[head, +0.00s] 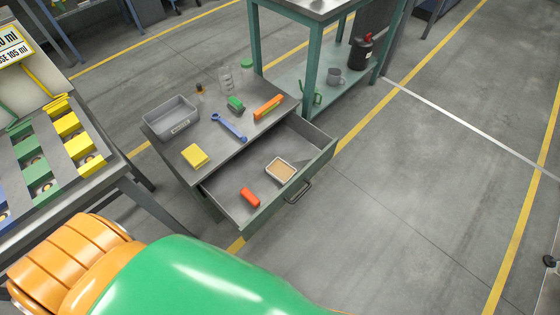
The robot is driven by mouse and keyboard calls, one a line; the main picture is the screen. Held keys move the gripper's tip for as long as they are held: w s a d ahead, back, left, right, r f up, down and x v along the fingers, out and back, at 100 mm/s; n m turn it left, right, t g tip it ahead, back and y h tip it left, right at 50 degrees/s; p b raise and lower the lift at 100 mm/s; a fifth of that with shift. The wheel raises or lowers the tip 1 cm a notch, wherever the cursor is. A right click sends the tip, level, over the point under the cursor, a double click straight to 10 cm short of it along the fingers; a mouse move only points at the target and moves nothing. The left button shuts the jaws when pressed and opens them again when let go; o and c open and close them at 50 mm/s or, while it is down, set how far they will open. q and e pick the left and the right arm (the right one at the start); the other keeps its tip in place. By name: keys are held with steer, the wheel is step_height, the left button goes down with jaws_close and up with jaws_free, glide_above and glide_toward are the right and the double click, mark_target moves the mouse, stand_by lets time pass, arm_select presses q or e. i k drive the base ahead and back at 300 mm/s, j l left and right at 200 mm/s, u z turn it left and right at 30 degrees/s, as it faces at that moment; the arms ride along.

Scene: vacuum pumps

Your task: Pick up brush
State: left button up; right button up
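No gripper of mine shows in the head view. I cannot tell for sure which object is the brush. A small green block-like object (235,103) lies on the grey cabinet top, and an orange elongated object (268,107) lies to its right near the cabinet's edge. A red-orange block (250,197) lies inside the open drawer (240,212). These are too small to show bristles.
The cabinet top also holds a grey bin (171,118), a blue wrench (229,126), a yellow sponge-like block (195,156) and bottles (225,78). A tan-filled tray (281,170) is in the drawer. A teal-framed table (312,60) stands behind.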

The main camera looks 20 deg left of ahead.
mark_target(247, 194)
steer(key=u, duration=1.15)
steer(key=z, duration=3.25)
steer(key=u, duration=3.25)
steer(key=j+z, duration=0.95)
steer(key=i+l, duration=0.05)
steer(key=l, duration=0.05)
